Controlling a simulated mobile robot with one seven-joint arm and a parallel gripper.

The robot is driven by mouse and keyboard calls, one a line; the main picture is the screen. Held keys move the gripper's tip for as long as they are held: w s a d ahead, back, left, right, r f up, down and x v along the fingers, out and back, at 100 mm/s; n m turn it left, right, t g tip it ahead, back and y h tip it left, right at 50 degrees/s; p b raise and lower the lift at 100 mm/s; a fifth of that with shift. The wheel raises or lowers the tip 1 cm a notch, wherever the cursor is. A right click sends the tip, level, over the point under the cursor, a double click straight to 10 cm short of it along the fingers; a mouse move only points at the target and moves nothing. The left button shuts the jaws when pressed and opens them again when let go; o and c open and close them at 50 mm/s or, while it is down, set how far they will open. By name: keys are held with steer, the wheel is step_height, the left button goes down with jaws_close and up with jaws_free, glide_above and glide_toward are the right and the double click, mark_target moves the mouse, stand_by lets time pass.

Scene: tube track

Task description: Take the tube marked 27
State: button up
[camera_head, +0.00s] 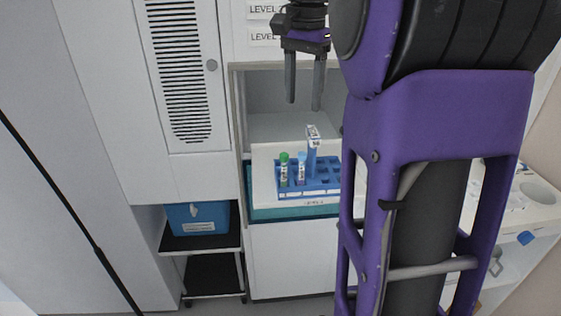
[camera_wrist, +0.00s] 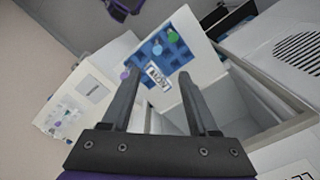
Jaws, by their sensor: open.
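A blue tube rack (camera_head: 322,187) stands on a white shelf or drawer front, and it also shows in the wrist view (camera_wrist: 180,56). In it stand a green-capped tube (camera_head: 284,172) and, to its right, a tube with a pale blue-violet cap (camera_head: 301,171). Both have white labels, too small to read, so I cannot tell which is marked 27. The green cap (camera_wrist: 172,37) and a light blue cap (camera_wrist: 157,50) show in the wrist view. My gripper (camera_head: 304,104) is open and empty, above and apart from the rack, fingers pointing down.
A blue box (camera_head: 198,216) sits on a low black-shelved cart at left. A white counter (camera_head: 540,200) stands at right. My purple arm covers part of the rack's right side.

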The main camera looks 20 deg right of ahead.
mark_target(302, 159)
steer(key=f+b, duration=0.2)
steer(key=f, duration=0.6)
steer(key=f+b, duration=0.1)
steer(key=f, duration=0.8)
steer(key=shift+s+d+f+b, duration=0.2)
steer(key=shift+f+b, duration=0.1)
steer(key=shift+b, duration=0.1)
steer(key=shift+c, duration=0.2)
jaws_close()
